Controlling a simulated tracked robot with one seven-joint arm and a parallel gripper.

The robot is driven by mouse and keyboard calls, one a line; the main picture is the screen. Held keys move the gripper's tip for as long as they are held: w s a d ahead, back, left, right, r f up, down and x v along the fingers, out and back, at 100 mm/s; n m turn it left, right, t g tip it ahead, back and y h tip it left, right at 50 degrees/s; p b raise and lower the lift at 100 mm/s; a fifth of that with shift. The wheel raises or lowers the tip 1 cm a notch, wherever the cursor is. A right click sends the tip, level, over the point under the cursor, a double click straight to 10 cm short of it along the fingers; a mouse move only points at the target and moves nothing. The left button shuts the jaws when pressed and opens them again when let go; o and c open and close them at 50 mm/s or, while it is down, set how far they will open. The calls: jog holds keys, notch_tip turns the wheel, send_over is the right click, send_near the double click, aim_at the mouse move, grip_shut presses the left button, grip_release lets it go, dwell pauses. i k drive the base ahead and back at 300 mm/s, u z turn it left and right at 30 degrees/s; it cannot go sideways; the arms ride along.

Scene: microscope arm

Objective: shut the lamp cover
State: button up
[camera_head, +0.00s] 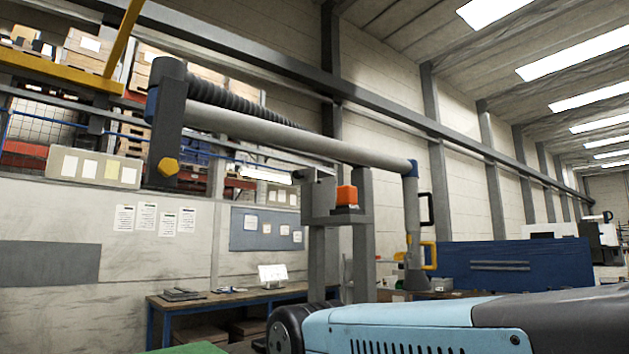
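I cannot make out a microscope or a lamp cover for certain in the head view. My gripper is not in view. A light-blue and dark-grey rounded body with a black round part fills the lower right; it may be a part of me. No contact between a gripper and any object shows.
A grey jointed pipe arm (290,136) crosses overhead and drops to a hood (415,280). A grey post frame bears an orange block (347,195). A workbench (230,299) stands against the wall. A blue cabinet (515,265) is at the right. Loaded shelves are upper left.

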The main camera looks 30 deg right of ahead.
aim_at(304, 176)
jog(key=z, duration=0.65)
jog(key=i, duration=0.3)
jog(key=k, duration=1.2)
jog(key=u, duration=0.55)
jog(key=i, duration=1.45)
jog(key=z, duration=0.2)
